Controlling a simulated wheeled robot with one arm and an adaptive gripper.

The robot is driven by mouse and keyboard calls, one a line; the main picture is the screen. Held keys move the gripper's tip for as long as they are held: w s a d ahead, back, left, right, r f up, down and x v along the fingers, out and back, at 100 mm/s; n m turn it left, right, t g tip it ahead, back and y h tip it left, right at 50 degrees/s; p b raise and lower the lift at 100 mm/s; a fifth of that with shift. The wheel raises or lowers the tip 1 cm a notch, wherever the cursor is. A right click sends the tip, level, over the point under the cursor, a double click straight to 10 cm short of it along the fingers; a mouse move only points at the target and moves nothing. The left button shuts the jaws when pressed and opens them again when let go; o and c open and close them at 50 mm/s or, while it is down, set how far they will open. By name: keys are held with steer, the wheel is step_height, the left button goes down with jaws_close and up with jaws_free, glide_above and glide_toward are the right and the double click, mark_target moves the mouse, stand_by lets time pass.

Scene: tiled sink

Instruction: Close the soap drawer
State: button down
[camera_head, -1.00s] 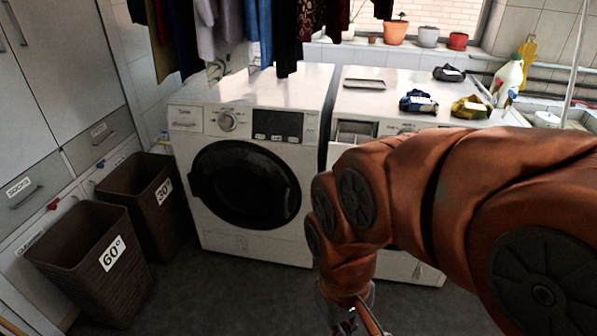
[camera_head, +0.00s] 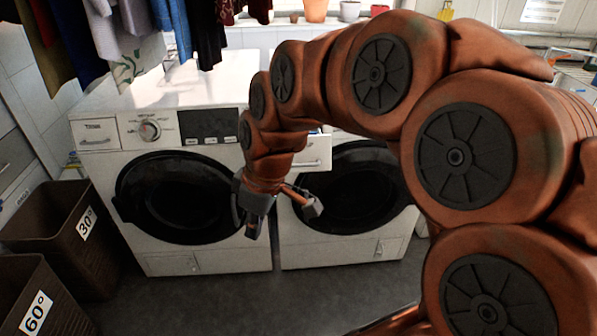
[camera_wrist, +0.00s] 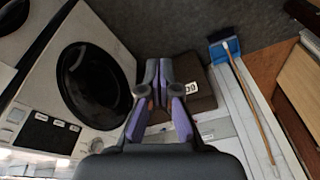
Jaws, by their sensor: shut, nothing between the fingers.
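The right washing machine's soap drawer (camera_head: 315,150) shows as a white front panel with a handle, just right of my wrist in the head view. It stands out from the machine, and my arm hides part of it. My gripper (camera_head: 282,217) hangs below and left of the drawer, pointing down in front of the gap between the two machines, and is apart from the drawer. In the wrist view my gripper (camera_wrist: 157,65) has its purple-grey fingers together, with nothing between them. The drawer cannot be made out in the wrist view.
The left washing machine (camera_head: 215,260) has its own drawer (camera_head: 98,133) flush. Brown baskets marked 30° (camera_head: 55,225) and 60° (camera_head: 35,300) stand at left. Clothes (camera_head: 190,30) hang above. The floor (camera_head: 220,300) in front is clear. A blue dustpan (camera_wrist: 224,48) shows in the wrist view.

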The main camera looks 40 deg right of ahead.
steer(key=w+d+n+t+b, duration=0.25)
steer(key=w+d, duration=0.45)
steer(key=d, duration=0.5)
steer(key=n+t+h+b, duration=0.1)
steer(key=n+t, duration=0.1)
steer(key=t, duration=0.1)
glide_toward(301, 166)
steer(key=s+a+r, duration=0.2)
steer(key=s+a, duration=0.2)
steer(key=shift+g, duration=0.25)
steer(key=shift+w+d+f+p, duration=0.3)
steer(key=shift+w+f+p, duration=0.2)
steer(key=shift+w+f, duration=0.85)
steer(key=shift+w+d+f+p, duration=0.3)
steer(key=shift+w+f+p, duration=0.25)
steer(key=shift+w+f, duration=0.85)
steer(key=shift+w+d+f+p, duration=0.25)
steer(key=shift+w+f+p, duration=0.25)
steer(key=shift+w+f, duration=0.85)
steer(key=shift+w+d, duration=0.1)
